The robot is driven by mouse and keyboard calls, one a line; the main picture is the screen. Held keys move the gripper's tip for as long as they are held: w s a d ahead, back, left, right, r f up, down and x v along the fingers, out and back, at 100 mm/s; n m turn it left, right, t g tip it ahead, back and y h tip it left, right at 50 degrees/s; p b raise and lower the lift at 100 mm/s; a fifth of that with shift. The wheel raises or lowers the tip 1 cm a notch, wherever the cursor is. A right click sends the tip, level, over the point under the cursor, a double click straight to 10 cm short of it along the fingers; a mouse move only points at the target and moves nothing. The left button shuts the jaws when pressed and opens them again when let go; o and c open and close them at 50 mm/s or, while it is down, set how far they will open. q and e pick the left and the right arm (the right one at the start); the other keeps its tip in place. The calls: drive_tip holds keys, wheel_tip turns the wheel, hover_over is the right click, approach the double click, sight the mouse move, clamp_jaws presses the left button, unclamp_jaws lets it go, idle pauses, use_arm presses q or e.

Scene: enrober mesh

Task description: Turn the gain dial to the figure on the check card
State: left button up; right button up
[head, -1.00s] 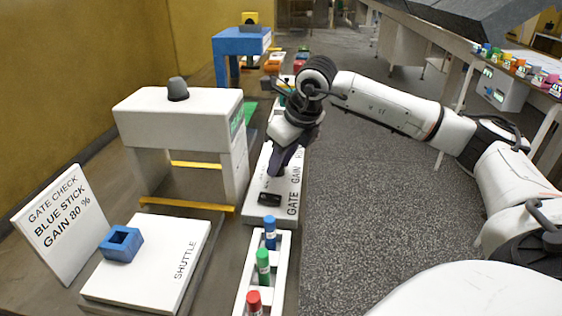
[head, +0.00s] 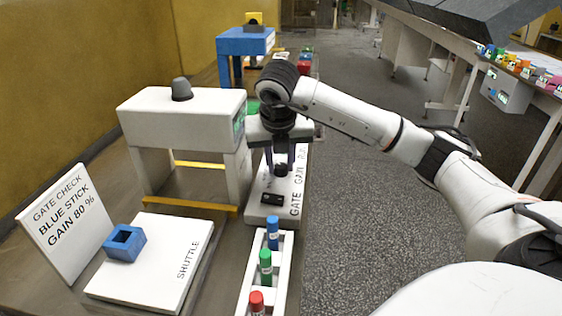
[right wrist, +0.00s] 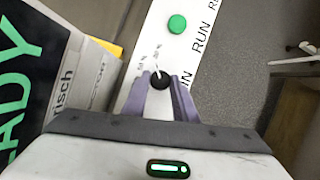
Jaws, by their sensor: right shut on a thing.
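The check card (head: 68,222) stands at the left and reads "GATE CHECK, BLUE STICK, GAIN 80 %". The gain dial (head: 281,169) is a small black knob on the white gate panel (head: 266,212), beside the word GAIN. My right gripper (head: 281,163) points down at it, one purple finger on each side. In the right wrist view the dial (right wrist: 160,80) sits between the fingertips of my right gripper (right wrist: 161,82), which is shut on it. A white pointer line shows at the dial; the small scale figures beside it are too blurred to read surely. My left gripper is out of view.
A black switch (head: 272,199) lies on the panel in front of the dial. A green button (right wrist: 177,24) is farther along it, near RUN. The white gate (head: 184,125) stands close on the left. A rack (head: 245,290) with blue, green and red sticks is in front.

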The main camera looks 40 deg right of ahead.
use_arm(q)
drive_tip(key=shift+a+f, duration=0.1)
use_arm(e)
drive_tip(key=shift+m, duration=0.3)
drive_tip(key=o, duration=1)
drive_tip(key=shift+o, duration=0.2)
drive_tip(key=shift+r, duration=0.15)
drive_tip(key=shift+a+r, duration=0.15)
drive_tip(key=shift+r, duration=0.2)
use_arm(q)
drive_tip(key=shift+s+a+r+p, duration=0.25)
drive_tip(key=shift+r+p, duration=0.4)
drive_tip(key=shift+p, duration=0.5)
use_arm(e)
drive_tip(key=v, duration=0.9)
drive_tip(key=shift+r, duration=0.15)
